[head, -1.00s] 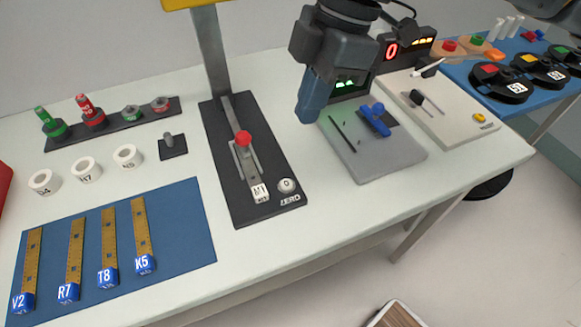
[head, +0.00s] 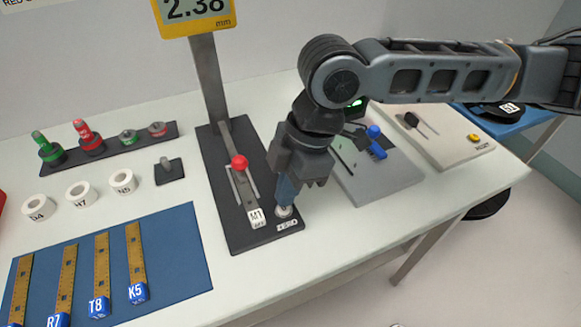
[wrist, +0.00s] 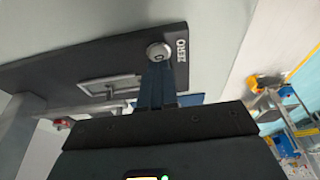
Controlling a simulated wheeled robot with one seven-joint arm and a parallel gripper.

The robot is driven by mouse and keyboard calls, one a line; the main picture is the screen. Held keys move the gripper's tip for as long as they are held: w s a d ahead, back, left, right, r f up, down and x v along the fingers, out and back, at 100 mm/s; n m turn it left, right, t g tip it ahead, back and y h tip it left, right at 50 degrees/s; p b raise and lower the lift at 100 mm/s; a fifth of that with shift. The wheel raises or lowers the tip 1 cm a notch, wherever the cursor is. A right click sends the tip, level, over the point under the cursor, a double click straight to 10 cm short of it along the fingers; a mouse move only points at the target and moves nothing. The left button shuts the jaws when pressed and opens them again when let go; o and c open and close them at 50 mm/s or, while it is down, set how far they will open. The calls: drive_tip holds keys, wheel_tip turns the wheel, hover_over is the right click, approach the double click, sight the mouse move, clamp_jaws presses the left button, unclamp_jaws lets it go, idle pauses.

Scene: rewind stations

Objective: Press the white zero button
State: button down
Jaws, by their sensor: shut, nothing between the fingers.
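The white zero button (head: 284,211) sits at the front right corner of a dark base plate (head: 243,243), beside a ZERO label. It also shows in the wrist view as a round pale disc (wrist: 158,52) at the fingertips. My gripper (head: 283,204) points down over the button with its blue fingers together and nothing between them. In the wrist view my fingertips (wrist: 158,67) overlap the button's near edge. I cannot tell whether they touch it or hover just above. A yellow display (head: 195,14) on the post reads 2.38 mm.
A red-knobbed lever (head: 239,162) and a white block marked M1 (head: 256,217) stand on the same plate, left of the button. A grey plate with a blue-handled device (head: 376,143) lies to the right. A blue mat (head: 175,260) with labelled strips lies at the front left.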

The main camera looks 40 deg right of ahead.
drive_tip(key=shift+f, duration=0.7)
